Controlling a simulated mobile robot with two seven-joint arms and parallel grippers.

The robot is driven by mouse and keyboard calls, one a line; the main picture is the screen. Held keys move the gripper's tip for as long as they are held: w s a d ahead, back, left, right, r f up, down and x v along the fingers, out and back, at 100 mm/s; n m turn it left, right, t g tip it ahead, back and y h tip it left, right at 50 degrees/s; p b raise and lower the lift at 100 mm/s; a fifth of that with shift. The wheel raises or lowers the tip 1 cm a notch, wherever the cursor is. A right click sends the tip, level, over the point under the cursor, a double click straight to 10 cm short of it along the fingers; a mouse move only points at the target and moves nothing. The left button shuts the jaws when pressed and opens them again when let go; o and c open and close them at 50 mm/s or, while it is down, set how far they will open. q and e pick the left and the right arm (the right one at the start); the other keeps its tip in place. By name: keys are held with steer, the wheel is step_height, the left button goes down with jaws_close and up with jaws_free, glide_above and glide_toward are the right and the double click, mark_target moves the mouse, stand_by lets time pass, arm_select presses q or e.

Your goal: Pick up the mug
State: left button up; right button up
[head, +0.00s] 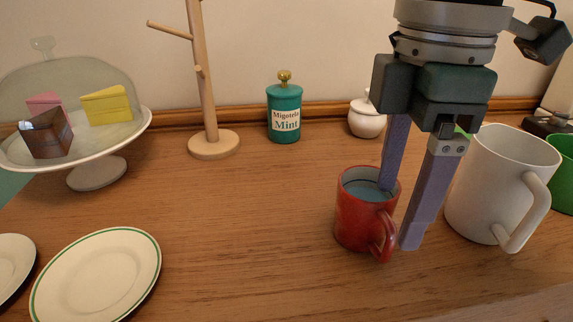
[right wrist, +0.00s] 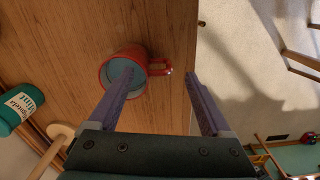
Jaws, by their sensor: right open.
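A red mug (head: 357,215) with a bluish-grey inside stands upright on the wooden surface, its handle toward the lower right. My right gripper (head: 399,217) points down over it, open. In the head view one finger reaches to the mug's mouth, and the other is outside, right of the handle. In the right wrist view the red mug (right wrist: 124,74) and its handle lie between the fingertips (right wrist: 160,73), the left one overlapping the mouth. I cannot tell whether either finger touches the mug. My left gripper is not in view.
A large white mug (head: 490,175) stands close to the right finger, with a green mug (head: 562,175) beyond. A small white jar (head: 367,118), mint tin (head: 284,112), wooden stand (head: 214,144) and domed cake stand (head: 95,172) stand behind. Plates (head: 95,275) lie front left. The middle is clear.

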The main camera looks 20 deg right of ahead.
mark_target(370, 221)
step_height(370, 221, down, 6)
steer(key=shift+r+b, duration=0.1)
steer(key=shift+b, duration=0.5)
steer(key=shift+c, duration=0.3)
jaws_close()
